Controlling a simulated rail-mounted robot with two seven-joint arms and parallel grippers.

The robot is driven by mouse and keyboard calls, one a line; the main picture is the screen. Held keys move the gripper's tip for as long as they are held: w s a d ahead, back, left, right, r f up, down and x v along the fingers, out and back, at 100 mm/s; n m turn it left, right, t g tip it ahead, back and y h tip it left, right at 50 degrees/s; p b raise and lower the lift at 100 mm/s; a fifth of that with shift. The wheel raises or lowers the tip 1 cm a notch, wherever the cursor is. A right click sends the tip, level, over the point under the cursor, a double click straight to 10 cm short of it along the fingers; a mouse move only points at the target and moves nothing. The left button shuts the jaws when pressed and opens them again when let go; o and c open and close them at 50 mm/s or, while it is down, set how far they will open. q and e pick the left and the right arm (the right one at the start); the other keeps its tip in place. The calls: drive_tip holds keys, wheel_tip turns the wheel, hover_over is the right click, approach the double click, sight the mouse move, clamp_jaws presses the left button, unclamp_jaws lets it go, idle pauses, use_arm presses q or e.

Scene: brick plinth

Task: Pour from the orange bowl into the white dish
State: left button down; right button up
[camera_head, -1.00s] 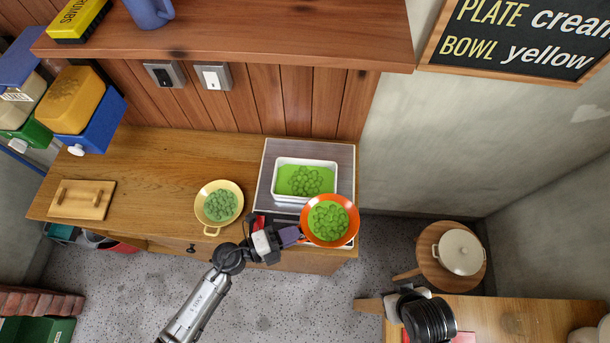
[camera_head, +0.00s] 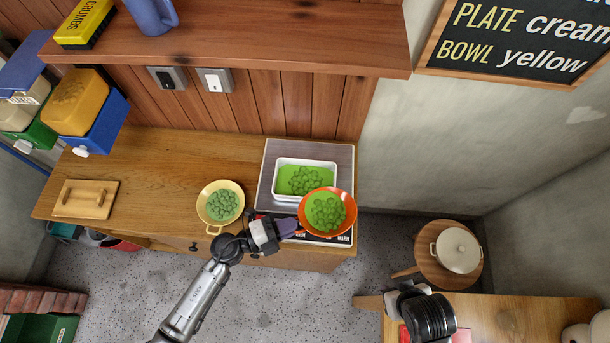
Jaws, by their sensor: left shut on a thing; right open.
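The orange bowl (camera_head: 349,222) holds green round pieces and looks roughly level. My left gripper (camera_head: 292,228) is shut on its left side and holds it at the front right of the white dish. The white dish (camera_head: 277,196) sits on a grey panel on the wooden counter, with green contents and several round green pieces in it. The bowl's rim overlaps the dish's front right corner in the picture. My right gripper (camera_head: 366,303) is at the lower right, away from both; its fingers are partly hidden by my arm.
A yellow bowl (camera_head: 210,223) with green pieces stands left of the dish. A wooden board (camera_head: 85,199) lies at the counter's left. A shelf (camera_head: 260,40) overhangs behind. A lidded cream pot (camera_head: 457,250) stands on a round stool at right.

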use_arm(q)
drive_tip(key=shift+w+a+r+n+p, duration=0.15)
drive_tip(key=shift+w+r+n+p, duration=0.2)
drive_tip(key=shift+r, duration=0.2)
drive_tip(key=shift+w+a+f+n, duration=0.1)
drive_tip(key=shift+w+a+n, duration=0.1)
drive_tip(key=shift+w+n, duration=0.2)
drive_tip(key=shift+w+a+f+n+b, duration=0.2)
drive_tip(key=shift+w+n+b, duration=0.15)
drive_tip(key=shift+w, duration=0.15)
drive_tip(key=shift+w+a+r+n+p, duration=0.35)
drive_tip(key=shift+w+r+n, duration=0.2)
drive_tip(key=shift+w+n, duration=0.3)
idle(0.4)
drive_tip(key=shift+w+a+r+n, duration=0.1)
drive_tip(key=shift+w+r+n, duration=0.1)
drive_tip(key=shift+n, duration=0.05)
drive_tip(key=shift+w+a+r+n+p, duration=0.15)
drive_tip(key=shift+w+r+n+p, duration=0.15)
drive_tip(key=shift+n, duration=0.3)
drive_tip(key=shift+w+a+f+n+h+b, duration=0.1)
drive_tip(key=shift+w+f+n+h+b, duration=0.25)
drive_tip(key=shift+n, duration=0.25)
idle(0.4)
drive_tip(key=shift+f, duration=0.1)
idle(0.4)
